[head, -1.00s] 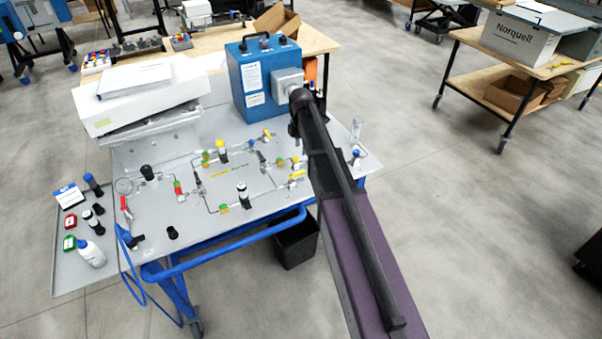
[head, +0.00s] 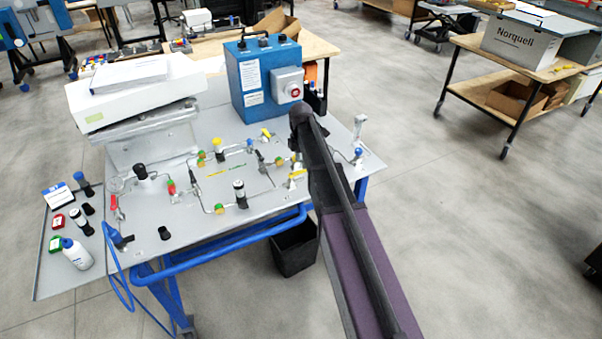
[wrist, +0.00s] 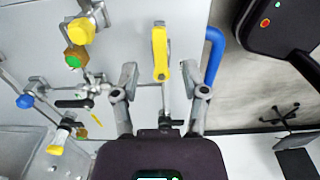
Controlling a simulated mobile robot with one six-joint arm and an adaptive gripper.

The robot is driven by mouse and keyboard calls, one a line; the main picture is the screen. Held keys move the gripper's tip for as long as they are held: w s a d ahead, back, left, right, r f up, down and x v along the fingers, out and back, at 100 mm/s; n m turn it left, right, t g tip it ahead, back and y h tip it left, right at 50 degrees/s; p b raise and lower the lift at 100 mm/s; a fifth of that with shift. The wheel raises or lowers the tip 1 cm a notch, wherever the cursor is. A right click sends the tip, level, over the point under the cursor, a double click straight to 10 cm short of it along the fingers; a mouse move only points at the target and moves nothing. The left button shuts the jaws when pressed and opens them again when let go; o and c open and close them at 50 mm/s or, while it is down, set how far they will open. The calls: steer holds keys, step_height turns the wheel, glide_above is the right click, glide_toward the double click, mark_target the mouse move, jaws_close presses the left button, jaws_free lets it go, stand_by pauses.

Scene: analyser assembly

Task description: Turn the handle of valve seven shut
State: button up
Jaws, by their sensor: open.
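A yellow valve handle (wrist: 160,53) points lengthwise up the wrist view, just beyond my gripper and roughly in line with the gap between its fingers. My gripper (wrist: 160,72) is open, with one finger on each side and nothing visibly held. I see no clear contact between the fingers and the handle. No number is readable on the valve, so I cannot tell from a label that it is valve seven. In the head view, yellow handles (head: 297,175) show at the panel's right side, beside my arm. My arm hides the gripper there.
In the wrist view, a yellow knob (wrist: 80,30), a black lever (wrist: 75,103) and a blue knob (wrist: 25,101) lie left of the gripper. The blue cart rail (wrist: 213,55) runs close on the right. A blue box (head: 262,78) with a red button stands behind the panel.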

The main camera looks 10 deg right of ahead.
mark_target(301, 171)
steer(key=shift+f+b, duration=1.5)
steer(key=shift+f, duration=0.3)
jaws_close()
